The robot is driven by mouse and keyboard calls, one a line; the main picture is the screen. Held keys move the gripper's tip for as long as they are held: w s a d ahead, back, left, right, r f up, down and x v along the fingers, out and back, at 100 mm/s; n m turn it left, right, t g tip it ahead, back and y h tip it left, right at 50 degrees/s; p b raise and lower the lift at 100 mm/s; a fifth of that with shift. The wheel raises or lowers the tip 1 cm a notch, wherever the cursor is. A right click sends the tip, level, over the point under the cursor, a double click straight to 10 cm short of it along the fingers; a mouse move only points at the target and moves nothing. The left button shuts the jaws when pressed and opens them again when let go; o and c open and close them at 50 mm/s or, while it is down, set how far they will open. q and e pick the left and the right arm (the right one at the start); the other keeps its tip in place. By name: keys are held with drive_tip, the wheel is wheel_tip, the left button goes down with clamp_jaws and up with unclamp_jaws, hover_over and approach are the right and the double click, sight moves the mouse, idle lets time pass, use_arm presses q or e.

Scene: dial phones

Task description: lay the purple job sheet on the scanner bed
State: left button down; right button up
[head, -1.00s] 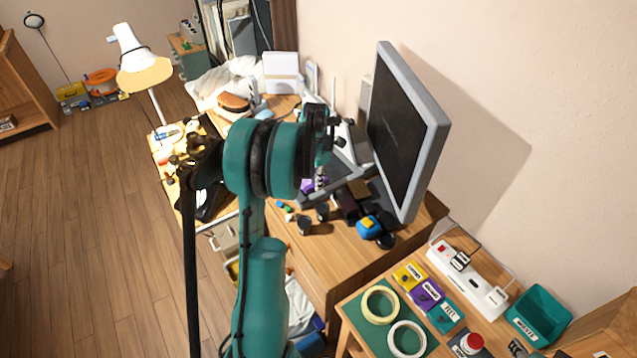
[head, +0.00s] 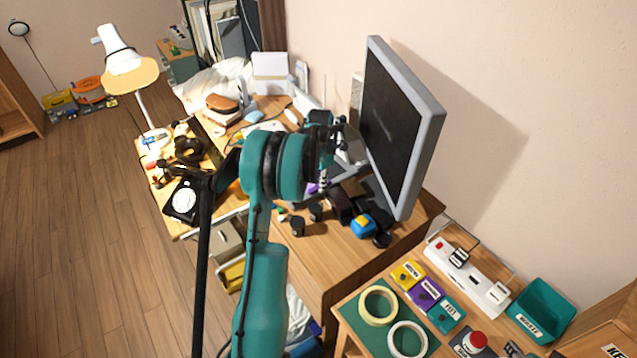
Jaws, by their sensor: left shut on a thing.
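My left gripper (head: 323,180) hangs over the wooden desk in the head view, in front of the monitor. It is shut on the purple job sheet (head: 314,188), of which only a small purple patch shows beside the fingertips. My own teal wrist hides most of the rest. A grey, dark-edged device (head: 350,172), which looks like the scanner, lies behind and to the right of the gripper, partly covered by it. I cannot tell whether the sheet touches it. My right gripper is not in view.
A large monitor (head: 396,130) stands close on the right of the gripper. A black dial phone (head: 184,200) and a lamp (head: 128,73) are at left. Tape rolls (head: 378,305) lie on the front table.

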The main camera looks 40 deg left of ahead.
use_arm(q)
drive_tip(key=shift+f, duration=0.4)
drive_tip(key=c, duration=1.4)
unclamp_jaws()
drive_tip(key=shift+r, duration=0.1)
wheel_tip(320, 180, up, 12)
drive_tip(key=shift+f, duration=0.1)
